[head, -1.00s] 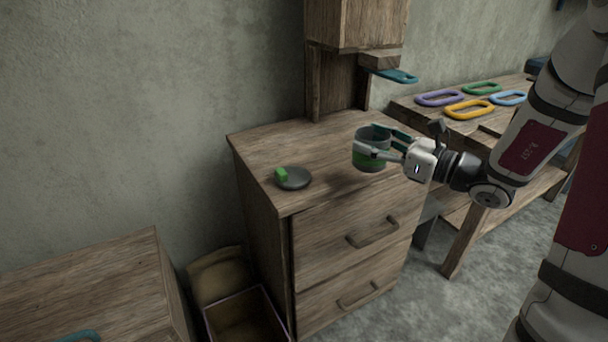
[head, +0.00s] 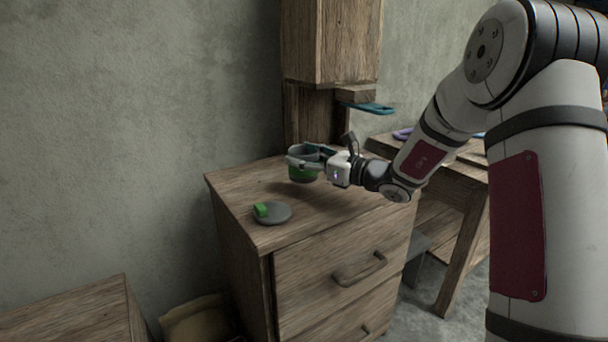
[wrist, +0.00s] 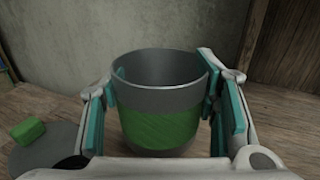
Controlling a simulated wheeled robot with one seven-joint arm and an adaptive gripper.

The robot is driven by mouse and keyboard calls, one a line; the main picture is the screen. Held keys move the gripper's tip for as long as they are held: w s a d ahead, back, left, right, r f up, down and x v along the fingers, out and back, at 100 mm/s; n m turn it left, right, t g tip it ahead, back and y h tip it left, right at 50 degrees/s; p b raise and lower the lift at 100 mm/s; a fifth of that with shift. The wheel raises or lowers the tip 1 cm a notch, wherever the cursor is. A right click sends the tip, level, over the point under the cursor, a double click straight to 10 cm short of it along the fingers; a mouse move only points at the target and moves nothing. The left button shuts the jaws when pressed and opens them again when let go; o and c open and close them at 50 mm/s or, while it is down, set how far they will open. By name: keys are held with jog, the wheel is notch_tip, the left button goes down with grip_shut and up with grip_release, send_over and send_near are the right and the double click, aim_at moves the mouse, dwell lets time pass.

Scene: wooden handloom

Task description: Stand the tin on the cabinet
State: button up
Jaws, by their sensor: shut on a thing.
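The tin (head: 303,172) is a grey, open-topped can with a green band, and it looks empty in the part I can see. My gripper (head: 306,158) is shut on it, with teal pads on both sides of its wall, as the wrist view shows the tin (wrist: 160,110) between the fingers. The tin is upright over the top of the wooden cabinet (head: 235,182), toward its back. A dark shadow lies below it on the cabinet top, so it seems a little above the surface. Its base is partly hidden in the wrist view.
A grey round lid with a green block-shaped knob (head: 272,213) lies on the cabinet's front left. A tall wooden post and box (head: 331,40) rise behind, with a teal ring (head: 370,108) beside them. The cabinet top is otherwise clear.

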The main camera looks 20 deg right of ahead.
aim_at(304, 170)
jog(key=shift+f+b, duration=0.95)
jog(key=shift+f, duration=0.8)
jog(key=shift+f, duration=0.1)
jog(key=o, duration=1.2)
jog(key=shift+c, duration=0.2)
